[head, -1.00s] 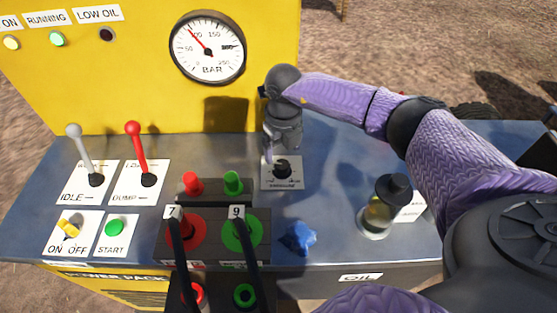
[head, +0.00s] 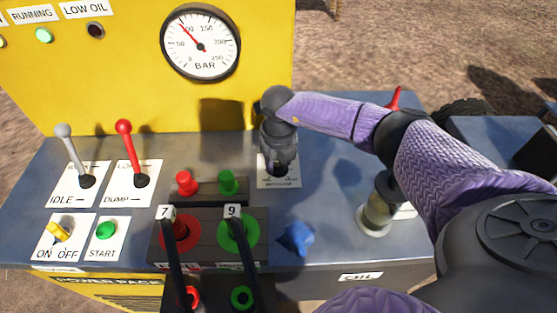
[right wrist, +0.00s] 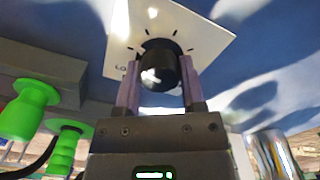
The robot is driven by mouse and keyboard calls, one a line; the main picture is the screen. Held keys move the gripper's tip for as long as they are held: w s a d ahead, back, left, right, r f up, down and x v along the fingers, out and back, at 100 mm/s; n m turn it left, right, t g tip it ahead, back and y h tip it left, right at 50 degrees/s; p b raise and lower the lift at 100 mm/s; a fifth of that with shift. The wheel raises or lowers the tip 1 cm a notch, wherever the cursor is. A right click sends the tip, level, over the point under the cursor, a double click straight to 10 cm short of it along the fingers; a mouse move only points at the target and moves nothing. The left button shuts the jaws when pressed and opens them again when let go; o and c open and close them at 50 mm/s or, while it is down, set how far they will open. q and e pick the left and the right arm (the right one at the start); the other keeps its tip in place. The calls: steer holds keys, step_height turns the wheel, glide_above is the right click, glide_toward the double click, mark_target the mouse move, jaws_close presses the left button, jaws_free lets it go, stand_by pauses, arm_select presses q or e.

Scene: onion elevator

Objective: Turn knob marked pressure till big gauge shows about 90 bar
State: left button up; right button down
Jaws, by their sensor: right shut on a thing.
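The pressure knob (right wrist: 158,70) is black and sits on a white plate with dial marks in the right wrist view. My right gripper (right wrist: 160,92) is shut on it, one finger on each side. In the head view the right gripper (head: 278,168) points down over the knob's white plate (head: 290,182) and hides most of the knob. The big gauge (head: 201,42) on the yellow panel has a red needle pointing up-left, close to and slightly below the 100 mark. My left gripper is not in view.
Red and green couplings (head: 238,233) with hoses stand left of the knob. A blue knob (head: 296,238) is in front of it. A glass oil filler (head: 377,212) stands at right. Grey and red levers (head: 125,128) are at left.

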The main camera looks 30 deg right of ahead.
steer(key=shift+n, duration=0.8)
steer(key=shift+c, duration=1)
jaws_free()
steer(key=shift+r, duration=0.1)
step_height(320, 180, up, 10)
steer(key=p, duration=0.2)
steer(key=shift+p, duration=0.35)
